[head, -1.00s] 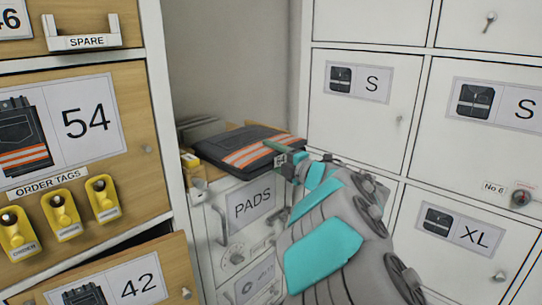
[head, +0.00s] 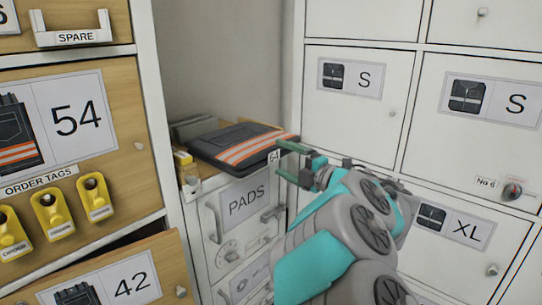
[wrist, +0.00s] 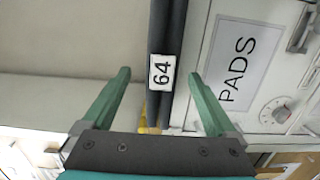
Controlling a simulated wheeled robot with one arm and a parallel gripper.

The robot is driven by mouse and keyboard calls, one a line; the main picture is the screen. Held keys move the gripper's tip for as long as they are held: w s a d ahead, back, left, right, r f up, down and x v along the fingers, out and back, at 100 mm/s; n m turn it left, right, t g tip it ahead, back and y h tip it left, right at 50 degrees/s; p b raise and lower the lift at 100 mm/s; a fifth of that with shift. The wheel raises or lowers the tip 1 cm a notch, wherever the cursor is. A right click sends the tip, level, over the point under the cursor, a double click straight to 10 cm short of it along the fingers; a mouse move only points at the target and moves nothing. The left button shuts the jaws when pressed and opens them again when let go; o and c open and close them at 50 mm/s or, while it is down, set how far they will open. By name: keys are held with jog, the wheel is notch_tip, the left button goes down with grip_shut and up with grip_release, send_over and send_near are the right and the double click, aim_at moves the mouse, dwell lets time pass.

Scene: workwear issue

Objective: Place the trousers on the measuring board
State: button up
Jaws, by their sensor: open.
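The trousers (head: 238,145) are dark and folded, with orange and pale stripes. They lie flat on top of the PADS cabinet in the head view. A white tag marked 64 (wrist: 161,72) hangs at their near right edge. My gripper (head: 280,159) is open at that edge. In the wrist view the trousers' dark folded edge (wrist: 166,30) runs between the two open green fingers (wrist: 160,75), with no contact visible.
White S and XL lockers (head: 350,110) stand close on the right, one with a knob (head: 512,190). The wooden drawer 42 (head: 125,275) on the left juts out. Yellow order tags (head: 50,212) hang above it. The PADS cabinet (head: 215,225) has protruding handles.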

jog(key=shift+v, duration=2.15)
